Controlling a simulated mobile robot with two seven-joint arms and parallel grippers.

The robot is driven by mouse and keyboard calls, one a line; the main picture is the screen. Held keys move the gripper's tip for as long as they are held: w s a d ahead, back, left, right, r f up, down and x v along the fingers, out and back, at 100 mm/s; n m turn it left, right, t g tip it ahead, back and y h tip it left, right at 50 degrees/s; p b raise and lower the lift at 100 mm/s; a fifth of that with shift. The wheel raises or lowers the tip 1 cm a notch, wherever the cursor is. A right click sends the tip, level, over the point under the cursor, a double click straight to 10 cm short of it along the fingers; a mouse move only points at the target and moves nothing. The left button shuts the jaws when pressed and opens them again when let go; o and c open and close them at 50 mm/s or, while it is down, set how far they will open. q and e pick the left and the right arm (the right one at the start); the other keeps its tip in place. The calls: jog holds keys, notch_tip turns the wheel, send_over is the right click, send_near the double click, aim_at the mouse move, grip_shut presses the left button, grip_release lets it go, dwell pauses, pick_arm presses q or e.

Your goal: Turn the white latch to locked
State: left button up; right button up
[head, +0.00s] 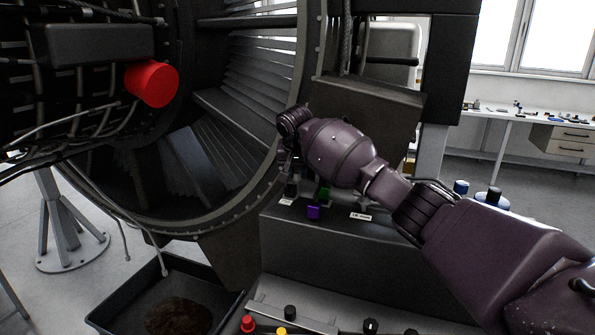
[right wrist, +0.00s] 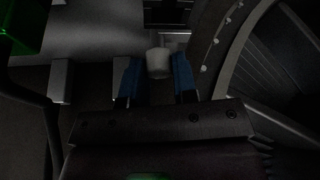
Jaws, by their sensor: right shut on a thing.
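The white latch (right wrist: 158,62) shows in the right wrist view as a short pale knob between two blue fingertips. My right gripper (right wrist: 158,80) is shut on it. In the head view my right arm reaches in from the right, and its wrist is beside the engine's round casing, above a dark ledge. The fingertips and the latch are hidden there behind the wrist. I cannot tell the latch's turn position from these frames. My left gripper is not in view.
The engine casing rim (head: 232,220) curves close by on the left. A red cylinder (head: 151,83) sticks out farther left. A black tray (head: 222,297) lies below.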

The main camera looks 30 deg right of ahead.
jog(key=shift+n, duration=0.3)
jog(key=n, duration=0.1)
jog(key=n+y, duration=0.1)
jog(key=n, duration=0.1)
jog(key=shift+d+n+t+y, duration=0.1)
jog(key=shift+n+t+y, duration=0.2)
jog(key=n+y, duration=0.1)
jog(key=n, duration=0.3)
jog(key=shift+y, duration=0.4)
jog(key=n+y, duration=0.1)
jog(key=n, duration=0.4)
jog(key=shift+d+y, duration=0.1)
jog(key=shift+y, duration=0.3)
jog(key=n+g+y, duration=0.1)
jog(key=n, duration=0.3)
jog(key=shift+n+g, duration=0.3)
jog(key=shift+g, duration=0.1)
jog(key=o, duration=0.9)
jog(key=shift+r, duration=0.15)
